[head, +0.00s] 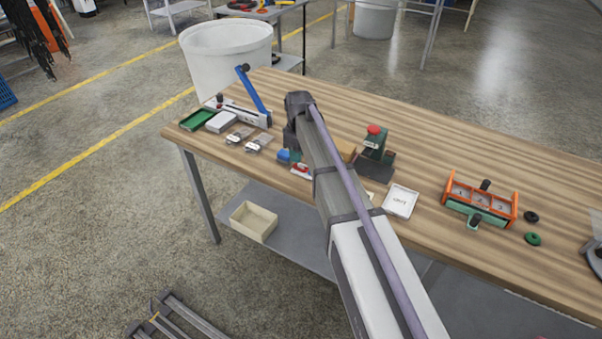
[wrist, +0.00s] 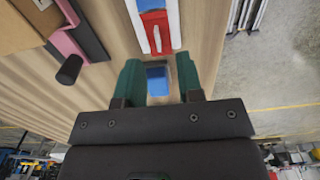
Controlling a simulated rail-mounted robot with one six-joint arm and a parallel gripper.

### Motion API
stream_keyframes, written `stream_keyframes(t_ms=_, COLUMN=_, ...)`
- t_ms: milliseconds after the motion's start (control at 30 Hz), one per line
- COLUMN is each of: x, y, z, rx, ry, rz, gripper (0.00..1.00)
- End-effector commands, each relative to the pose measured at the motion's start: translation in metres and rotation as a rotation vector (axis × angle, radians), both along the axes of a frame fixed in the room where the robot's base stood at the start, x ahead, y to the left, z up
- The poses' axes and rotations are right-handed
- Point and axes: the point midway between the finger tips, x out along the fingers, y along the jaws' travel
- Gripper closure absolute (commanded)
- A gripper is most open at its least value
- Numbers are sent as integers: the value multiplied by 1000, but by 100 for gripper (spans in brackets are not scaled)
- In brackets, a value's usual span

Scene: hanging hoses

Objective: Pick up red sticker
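A red piece (wrist: 155,32) with a pale strip on it lies on a white holder (wrist: 136,12) just ahead of my gripper in the wrist view. It may be the red sticker; I cannot tell for sure. It also shows small in the head view (head: 301,169), beside my arm. My gripper (wrist: 158,60) has two green fingers standing apart. A blue block (wrist: 157,82) shows between them, with a gap visible on its right side. The red piece is beyond the fingertips, not between them. In the head view my arm hides most of the gripper.
On the wooden table (head: 440,165) are a green tray (head: 196,119), a blue-handled lever tool (head: 254,92), a red-topped green device (head: 375,140), a white square tray (head: 401,201) and an orange box (head: 480,201). The wood between the last two is clear.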

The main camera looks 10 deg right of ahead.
Motion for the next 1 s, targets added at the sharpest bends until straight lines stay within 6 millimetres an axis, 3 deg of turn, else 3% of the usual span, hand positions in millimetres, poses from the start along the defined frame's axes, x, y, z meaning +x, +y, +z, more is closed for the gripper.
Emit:
stream_keyframes(t_ms=33, x=0, y=-1, z=-20, rx=0, ry=0, rz=0, gripper=66)
stream_keyframes(t_ms=200, x=-1, y=-2, z=-46, rx=0, ry=0, rz=0, gripper=66)
stream_keyframes(t_ms=433, x=-1, y=-2, z=-41, rx=0, ry=0, rz=0, gripper=67)
stream_keyframes(t_ms=767, x=0, y=-2, z=-41, rx=0, ry=0, rz=0, gripper=98)
stream_keyframes(t_ms=1000, x=0, y=-2, z=-41, rx=0, ry=0, rz=0, gripper=100)
